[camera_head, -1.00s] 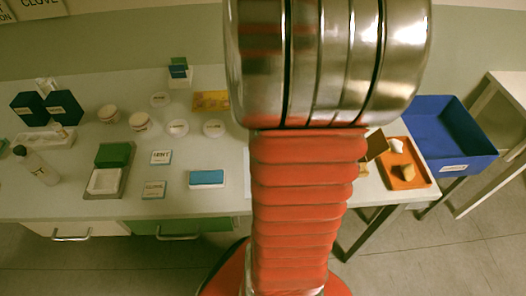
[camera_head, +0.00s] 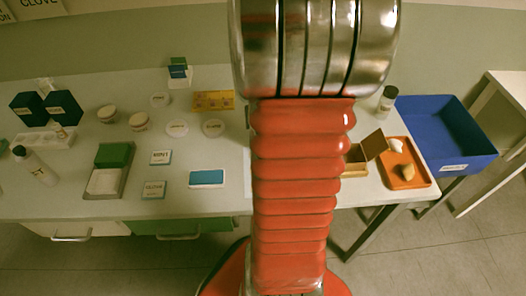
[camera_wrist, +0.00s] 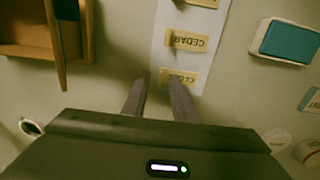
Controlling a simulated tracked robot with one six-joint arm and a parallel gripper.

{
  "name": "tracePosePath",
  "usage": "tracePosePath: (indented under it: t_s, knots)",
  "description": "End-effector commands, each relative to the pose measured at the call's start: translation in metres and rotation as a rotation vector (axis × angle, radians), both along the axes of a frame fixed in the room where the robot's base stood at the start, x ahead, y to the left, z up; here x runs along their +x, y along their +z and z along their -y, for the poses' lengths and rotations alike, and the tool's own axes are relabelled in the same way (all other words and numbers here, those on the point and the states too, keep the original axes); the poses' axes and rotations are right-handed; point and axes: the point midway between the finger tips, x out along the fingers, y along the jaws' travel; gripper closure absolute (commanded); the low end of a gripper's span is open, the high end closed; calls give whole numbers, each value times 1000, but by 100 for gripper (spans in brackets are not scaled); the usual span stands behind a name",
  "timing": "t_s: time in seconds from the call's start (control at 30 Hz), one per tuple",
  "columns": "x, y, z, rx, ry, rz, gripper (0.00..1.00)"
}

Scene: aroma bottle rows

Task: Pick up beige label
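In the wrist view, beige labels lie on a white sheet (camera_wrist: 157,45). One reads CEDAR (camera_wrist: 187,40); a nearer beige label (camera_wrist: 178,77) is partly legible, and another beige label (camera_wrist: 203,2) is cut off by the top edge. My gripper (camera_wrist: 159,82) is open, with two dark fingers apart and nothing visibly held between them. Its fingertips are by the nearer label, the right one overlapping its lower edge in the picture. I cannot tell the height above the sheet. In the head view my arm hides the gripper and labels.
A wooden box with raised lid (camera_wrist: 30,35) stands left of the sheet, beside an orange tray (camera_head: 407,177). A blue-topped block (camera_wrist: 285,40) lies right. A dark-capped bottle (camera_head: 386,101) stands near the blue bin (camera_head: 445,135). Round white pieces (camera_head: 177,128) lie left of my arm.

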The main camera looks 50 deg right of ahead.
Motion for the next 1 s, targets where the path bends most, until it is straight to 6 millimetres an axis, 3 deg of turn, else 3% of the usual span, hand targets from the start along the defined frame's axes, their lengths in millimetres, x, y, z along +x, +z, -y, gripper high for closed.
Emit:
tracePosePath:
  t_s: [0.23,0.6,1.0]
  knots:
    - [0,0,0,0,0,0,75]
    - [0,0,0,0,1,0,100]
    - [0,0,0,0,1,0,100]
